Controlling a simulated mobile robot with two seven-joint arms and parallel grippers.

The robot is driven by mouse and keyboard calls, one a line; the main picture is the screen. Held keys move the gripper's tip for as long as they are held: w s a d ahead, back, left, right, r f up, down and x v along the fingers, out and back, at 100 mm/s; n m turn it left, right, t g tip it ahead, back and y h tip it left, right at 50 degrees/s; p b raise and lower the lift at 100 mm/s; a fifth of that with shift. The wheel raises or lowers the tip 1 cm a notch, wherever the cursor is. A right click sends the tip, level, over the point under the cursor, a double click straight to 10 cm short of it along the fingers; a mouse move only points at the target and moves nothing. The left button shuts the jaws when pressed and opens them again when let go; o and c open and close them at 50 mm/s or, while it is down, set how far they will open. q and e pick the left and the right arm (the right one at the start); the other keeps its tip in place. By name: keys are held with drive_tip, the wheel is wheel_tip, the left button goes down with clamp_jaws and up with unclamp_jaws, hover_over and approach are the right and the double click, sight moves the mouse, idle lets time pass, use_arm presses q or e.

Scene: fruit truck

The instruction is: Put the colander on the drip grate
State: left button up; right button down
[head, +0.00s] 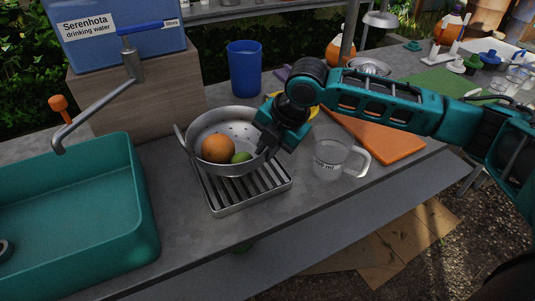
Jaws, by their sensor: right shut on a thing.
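The metal colander (228,118) holds an orange fruit (218,149) and a green fruit (241,157). It is over the back part of the drip grate (225,203), a slatted metal tray on the counter. I cannot tell whether the colander touches the grate or hangs just above it. My right gripper (267,145) is shut on the colander at its right side, and its fingers hide that part of the rim. My left gripper does not show.
A clear measuring jug (331,160) stands right of the grate, and an orange board (375,137) lies behind it. A blue cup (245,68) stands behind the colander. The teal sink (140,215) with its tap (100,108) is at left. The counter's front edge is close to the grate.

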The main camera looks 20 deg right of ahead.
drive_tip(key=shift+f, duration=0.75)
drive_tip(key=c, duration=1.1)
unclamp_jaws()
drive_tip(key=shift+r, duration=0.1)
drive_tip(key=p+v, duration=0.1)
drive_tip(key=v, duration=1)
drive_tip(key=shift+s+d+r+p, duration=0.2)
drive_tip(key=shift+r+p, duration=0.1)
drive_tip(key=shift+p, duration=0.1)
